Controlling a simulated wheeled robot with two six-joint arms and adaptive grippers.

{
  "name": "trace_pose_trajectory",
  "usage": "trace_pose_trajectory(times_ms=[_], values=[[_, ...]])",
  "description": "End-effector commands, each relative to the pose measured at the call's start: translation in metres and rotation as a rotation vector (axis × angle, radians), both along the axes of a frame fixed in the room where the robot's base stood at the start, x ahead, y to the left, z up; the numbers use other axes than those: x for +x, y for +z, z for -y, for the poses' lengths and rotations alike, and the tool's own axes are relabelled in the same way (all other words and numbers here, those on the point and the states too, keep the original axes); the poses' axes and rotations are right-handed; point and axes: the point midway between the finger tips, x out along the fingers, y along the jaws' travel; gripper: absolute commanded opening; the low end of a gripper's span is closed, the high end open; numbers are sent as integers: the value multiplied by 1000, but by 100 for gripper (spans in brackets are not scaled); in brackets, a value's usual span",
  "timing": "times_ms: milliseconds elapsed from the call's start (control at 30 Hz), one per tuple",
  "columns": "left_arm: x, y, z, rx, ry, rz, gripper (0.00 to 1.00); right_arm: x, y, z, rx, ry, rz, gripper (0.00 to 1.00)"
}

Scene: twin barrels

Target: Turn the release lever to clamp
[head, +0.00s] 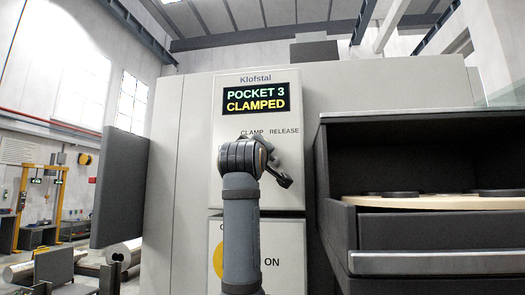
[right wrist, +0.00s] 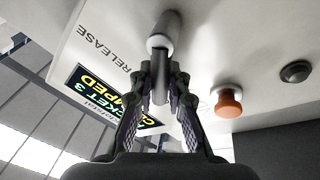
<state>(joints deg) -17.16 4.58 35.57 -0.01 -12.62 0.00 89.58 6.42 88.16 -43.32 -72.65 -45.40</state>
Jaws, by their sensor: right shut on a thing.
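The release lever (right wrist: 166,27) shows in the right wrist view as a grey rounded part with a white collar, with a thin bar running between my fingers. My right gripper (right wrist: 160,75) is shut on it. In the head view my right gripper (head: 279,173) is in front of the panel, below the CLAMP and RELEASE labels, and my wrist hides most of the lever. The lever's exact angle cannot be told. The display (head: 255,98) above reads POCKET 3 CLAMPED, and it also shows in the right wrist view (right wrist: 85,88). My left gripper is not in view.
An orange-red button (right wrist: 229,100) and a black round knob (right wrist: 296,71) sit on the panel near my right gripper. A dark open drawer unit (head: 430,235) juts out at the right. A dark grey panel (head: 121,188) stands out at the left of the machine.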

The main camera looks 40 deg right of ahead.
Motion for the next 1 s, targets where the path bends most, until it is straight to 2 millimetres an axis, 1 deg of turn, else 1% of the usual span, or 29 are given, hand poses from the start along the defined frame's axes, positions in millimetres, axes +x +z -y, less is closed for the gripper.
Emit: trace_pose_trajectory(times_ms=[33,200,467,567,667,900,1000], values=[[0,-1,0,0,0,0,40,2,-3,0,3,1,-6,16],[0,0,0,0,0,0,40,1,-2,0,2,1,-4,39],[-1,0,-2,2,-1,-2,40,0,-1,0,1,1,0,39],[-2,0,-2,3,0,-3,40,-3,-2,-5,0,2,1,39],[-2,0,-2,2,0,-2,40,-13,-6,-18,1,5,3,39],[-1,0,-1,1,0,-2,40,-49,-23,-61,1,8,1,39],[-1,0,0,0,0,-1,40,-61,-28,-75,2,8,0,39]])
